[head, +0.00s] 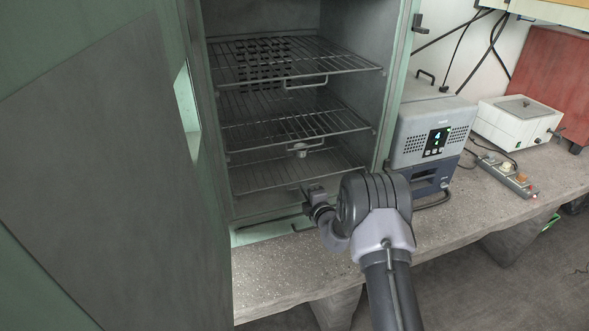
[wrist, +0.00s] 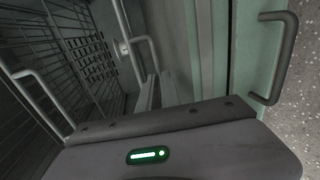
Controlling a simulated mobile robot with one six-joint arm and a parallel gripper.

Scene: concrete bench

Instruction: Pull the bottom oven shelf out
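The oven (head: 350,40) stands open with three wire shelves inside. The bottom shelf (head: 275,178) lies pushed in, low in the chamber. My gripper (head: 309,190) is just in front of its front edge, near the middle, and hides part of it in the head view. In the wrist view, which is turned sideways, my two fingers (wrist: 158,90) show a narrow gap between them. The bottom shelf's handle (wrist: 146,48) is close to the fingertips; I cannot tell whether they touch. The middle shelf's handle (wrist: 40,98) is at the left.
The top shelf (head: 250,68) and middle shelf (head: 290,128) are above. A dark handle (wrist: 285,55) is on the green front below the chamber. The open door (head: 110,150) stands left. A grey-blue device (head: 425,145) and power strip (head: 507,175) are right. The bench front is clear.

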